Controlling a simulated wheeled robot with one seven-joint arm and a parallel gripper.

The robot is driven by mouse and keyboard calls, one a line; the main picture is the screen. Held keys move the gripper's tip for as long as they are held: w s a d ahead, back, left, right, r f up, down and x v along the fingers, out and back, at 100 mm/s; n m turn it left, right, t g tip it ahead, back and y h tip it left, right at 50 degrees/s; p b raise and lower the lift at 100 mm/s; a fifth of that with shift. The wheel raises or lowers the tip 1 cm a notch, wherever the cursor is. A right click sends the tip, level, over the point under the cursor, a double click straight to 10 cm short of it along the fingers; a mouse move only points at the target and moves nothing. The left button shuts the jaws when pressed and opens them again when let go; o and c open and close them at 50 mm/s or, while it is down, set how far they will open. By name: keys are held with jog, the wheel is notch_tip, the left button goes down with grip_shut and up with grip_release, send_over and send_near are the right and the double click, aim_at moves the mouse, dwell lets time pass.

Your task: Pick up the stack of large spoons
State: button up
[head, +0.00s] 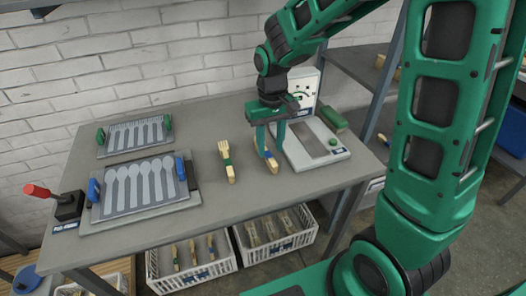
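A stack of wooden spoons with a blue band (271,166) lies on the grey table, right of the middle. I take it for the large spoons. My gripper (270,151) points down over this stack, with its two green fingers spread apart. The fingers hide the upper part of the stack. The fingertips are at or just above the stack; I cannot tell whether they touch it. Just to the left lies a stack of wooden forks with a green band (228,162), apart from the gripper.
A grey and white device (316,143) stands close right of the gripper, with a green block (333,118) behind. Two mould plates (140,186) (134,136) lie at left, near a red-handled lever (55,196). White crates (190,278) (272,250) with bundles stand below the front edge.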

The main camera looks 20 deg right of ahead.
aim_at(271, 162)
jog(key=shift+s+d+f, duration=0.1)
jog(key=shift+f, duration=1.35)
jog(key=shift+s+d+f, duration=0.1)
jog(key=shift+f, duration=1.35)
jog(key=shift+c, duration=0.3)
grip_shut()
